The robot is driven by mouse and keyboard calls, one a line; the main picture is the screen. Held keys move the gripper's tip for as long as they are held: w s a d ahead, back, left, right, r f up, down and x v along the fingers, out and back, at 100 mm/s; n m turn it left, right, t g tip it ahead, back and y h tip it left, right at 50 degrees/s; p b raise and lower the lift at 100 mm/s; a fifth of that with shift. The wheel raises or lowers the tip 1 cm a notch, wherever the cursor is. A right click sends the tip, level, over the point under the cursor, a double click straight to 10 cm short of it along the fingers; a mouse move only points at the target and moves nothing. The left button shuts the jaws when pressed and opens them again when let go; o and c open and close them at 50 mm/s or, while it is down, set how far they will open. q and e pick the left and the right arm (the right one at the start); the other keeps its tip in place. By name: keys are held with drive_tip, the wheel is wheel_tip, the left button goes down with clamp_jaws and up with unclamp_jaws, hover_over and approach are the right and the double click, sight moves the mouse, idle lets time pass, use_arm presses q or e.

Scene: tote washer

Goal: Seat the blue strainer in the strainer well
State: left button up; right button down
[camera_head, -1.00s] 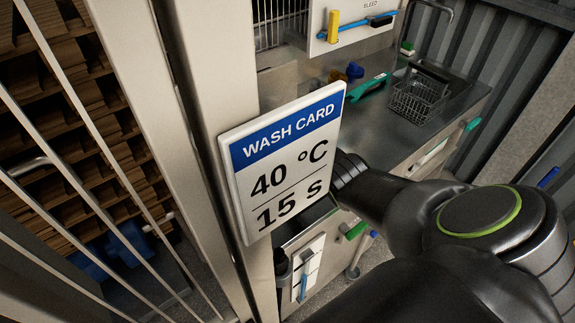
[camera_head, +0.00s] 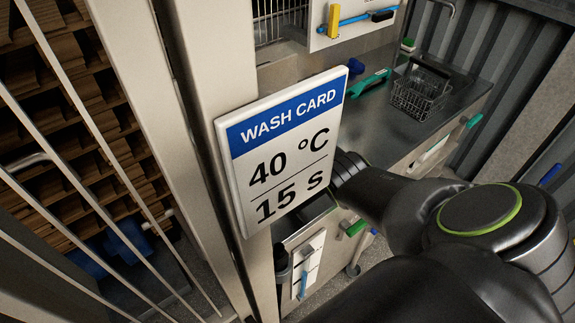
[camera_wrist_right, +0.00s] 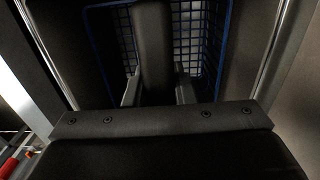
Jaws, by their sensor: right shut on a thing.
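The blue strainer (camera_wrist_right: 190,42) shows in the right wrist view as a dark mesh basket with a blue rim. A thick dark grip stands up in its middle. My right gripper (camera_wrist_right: 158,88) is shut on that grip, one finger on each side. In the head view the right arm reaches in from the right, and its gripper and the strainer are hidden behind the wash card (camera_head: 280,150). I cannot make out the strainer well in either view. My left gripper is not in view.
A steel counter (camera_head: 385,115) runs behind the card, with a wire basket (camera_head: 420,95), a green tool (camera_head: 368,83) and a blue item (camera_head: 355,66) on it. A pale post and metal bars stand on the left. The card and post are close to my right arm.

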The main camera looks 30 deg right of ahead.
wheel_tip(320, 180, down, 2)
drive_tip(key=shift+w+f+b, duration=0.1)
drive_tip(key=shift+f+b, duration=0.1)
drive_tip(key=shift+b, duration=0.65)
drive_tip(key=shift+f, duration=0.15)
drive_tip(key=c, duration=1.1)
unclamp_jaws()
drive_tip(key=o, duration=0.5)
